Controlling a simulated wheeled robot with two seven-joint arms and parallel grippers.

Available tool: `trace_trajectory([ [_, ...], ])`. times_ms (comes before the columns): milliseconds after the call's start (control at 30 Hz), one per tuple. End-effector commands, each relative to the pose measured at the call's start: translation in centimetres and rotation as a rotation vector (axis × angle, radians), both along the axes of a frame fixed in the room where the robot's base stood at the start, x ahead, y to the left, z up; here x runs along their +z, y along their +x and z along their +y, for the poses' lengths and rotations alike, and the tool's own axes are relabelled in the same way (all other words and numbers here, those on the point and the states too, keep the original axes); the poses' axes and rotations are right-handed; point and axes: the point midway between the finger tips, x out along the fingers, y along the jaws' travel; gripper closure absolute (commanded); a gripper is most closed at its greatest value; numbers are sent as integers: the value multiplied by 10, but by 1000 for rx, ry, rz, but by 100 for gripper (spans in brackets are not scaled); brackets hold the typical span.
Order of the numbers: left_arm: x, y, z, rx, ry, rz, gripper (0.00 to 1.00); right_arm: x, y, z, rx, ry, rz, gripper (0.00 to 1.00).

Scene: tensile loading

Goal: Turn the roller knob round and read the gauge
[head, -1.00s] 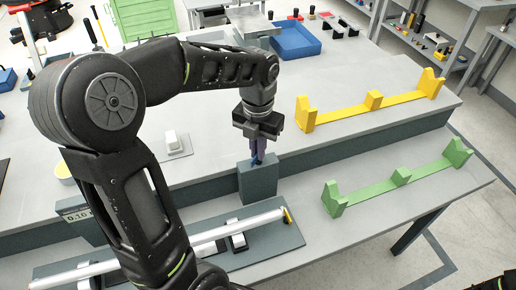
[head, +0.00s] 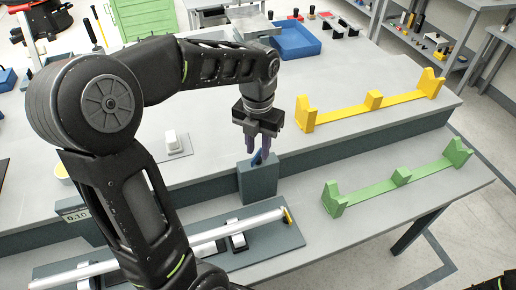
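A silver roller bar (head: 240,226) with a yellow end (head: 288,216) lies across supports on a dark base plate on the lower front shelf. The knob cannot be told apart for sure. A grey gauge box (head: 76,216) at the left reads about "0.10"; my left arm hides part of it. My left gripper (head: 258,155) points down over a dark grey block (head: 258,182), its fingers spread on either side of a small blue piece (head: 257,158) standing in the block's top.
A yellow cradle (head: 345,115) stands on the bench and a green cradle (head: 372,186) on the lower shelf, both at right. A white switch-like piece (head: 176,143) sits behind my arm. A blue tray (head: 293,42) is at the back. The bench between is clear.

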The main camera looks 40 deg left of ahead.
Motion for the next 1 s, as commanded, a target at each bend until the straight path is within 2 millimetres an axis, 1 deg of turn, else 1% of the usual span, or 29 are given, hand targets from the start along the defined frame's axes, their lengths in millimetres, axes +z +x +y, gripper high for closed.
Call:
trace_trajectory([
  [300,50,1,0,1,1,-6,73,-6,1,0,0,2,-3,52],
  [433,64,1,0,0,0,-4,73,-7,1,0,1,3,-3,52],
  [567,69,0,0,0,-1,-1,73,-7,1,1,1,3,-3,52],
  [1000,69,0,0,0,0,-1,73,-7,1,1,1,3,-3,52],
])
